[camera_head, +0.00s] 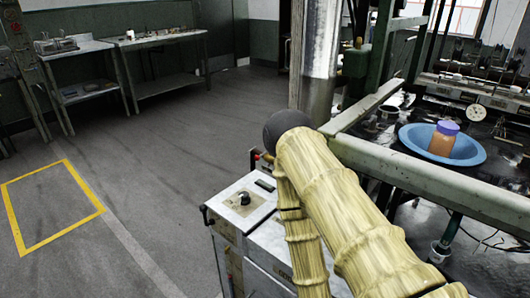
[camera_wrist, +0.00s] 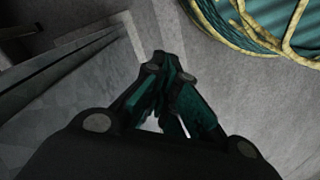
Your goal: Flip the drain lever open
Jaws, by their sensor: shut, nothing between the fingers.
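I cannot make out the drain lever in either view. My gripper (camera_wrist: 172,78) shows in the wrist view, dark with teal fingers. Its fingertips are together and nothing is between them. Grey floor and pale straight edges lie behind it, and no lever shows at the fingertips. In the head view my yellow-sleeved arm reaches up from the bottom right, and the gripper itself is not seen there. The arm hides part of the cabinet and of the area under the bench frame.
A cabinet (camera_head: 229,217) with a black knob stands beside my arm. A pale green rail (camera_head: 430,182) and a metal column (camera_head: 320,55) are close. A blue basin (camera_head: 477,150) holds an orange jar (camera_head: 443,139) with a purple lid. Open floor lies left, with a yellow-marked rectangle.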

